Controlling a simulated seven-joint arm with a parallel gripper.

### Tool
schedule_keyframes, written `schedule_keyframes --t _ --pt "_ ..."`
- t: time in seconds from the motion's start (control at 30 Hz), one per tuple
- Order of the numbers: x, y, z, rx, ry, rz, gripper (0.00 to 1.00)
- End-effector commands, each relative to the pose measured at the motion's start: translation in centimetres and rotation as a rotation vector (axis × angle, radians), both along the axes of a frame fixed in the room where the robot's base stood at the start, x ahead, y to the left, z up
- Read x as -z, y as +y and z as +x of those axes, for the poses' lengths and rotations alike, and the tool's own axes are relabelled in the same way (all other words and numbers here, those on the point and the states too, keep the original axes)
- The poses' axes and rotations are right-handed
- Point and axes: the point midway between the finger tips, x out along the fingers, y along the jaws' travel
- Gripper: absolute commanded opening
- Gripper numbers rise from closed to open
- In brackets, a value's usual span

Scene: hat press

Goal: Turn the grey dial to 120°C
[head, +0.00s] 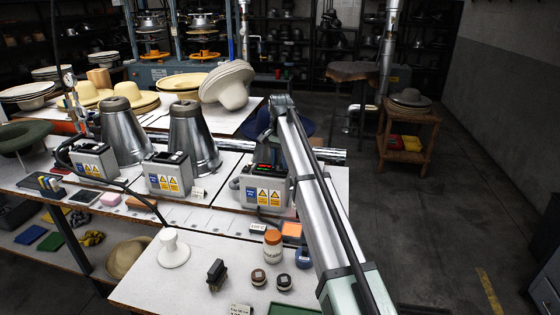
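Three grey control boxes with blue and yellow labels stand along the bench: a left box (93,161), a middle box (168,174) and a right box (264,188). The right box has a small lit red display (264,166) on top. No grey dial can be made out clearly on any box; the tops are too small to read, and my arm passes in front of the right box's right side. My arm rises from the bottom right to a joint above and behind that box. My gripper cannot be seen, so its hold is unknown.
Two metal cones (193,140) stand behind the boxes; a dark blue hat (262,121) is partly behind my arm. In front are a white stand (173,248), a brush (216,274), a labelled jar (272,244) and small tins (258,277).

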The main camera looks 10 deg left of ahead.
Motion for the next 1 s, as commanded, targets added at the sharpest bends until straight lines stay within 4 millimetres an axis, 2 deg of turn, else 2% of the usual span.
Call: schedule_keyframes --t 0.27,0.43,1.0 --pt "-0.1 0.0 0.0 0.000 0.000 0.000 0.37" --pt "-1.4 0.0 0.1 0.000 -0.001 0.000 0.37" --pt "-11.5 0.0 0.1 0.000 -0.001 0.000 0.37"
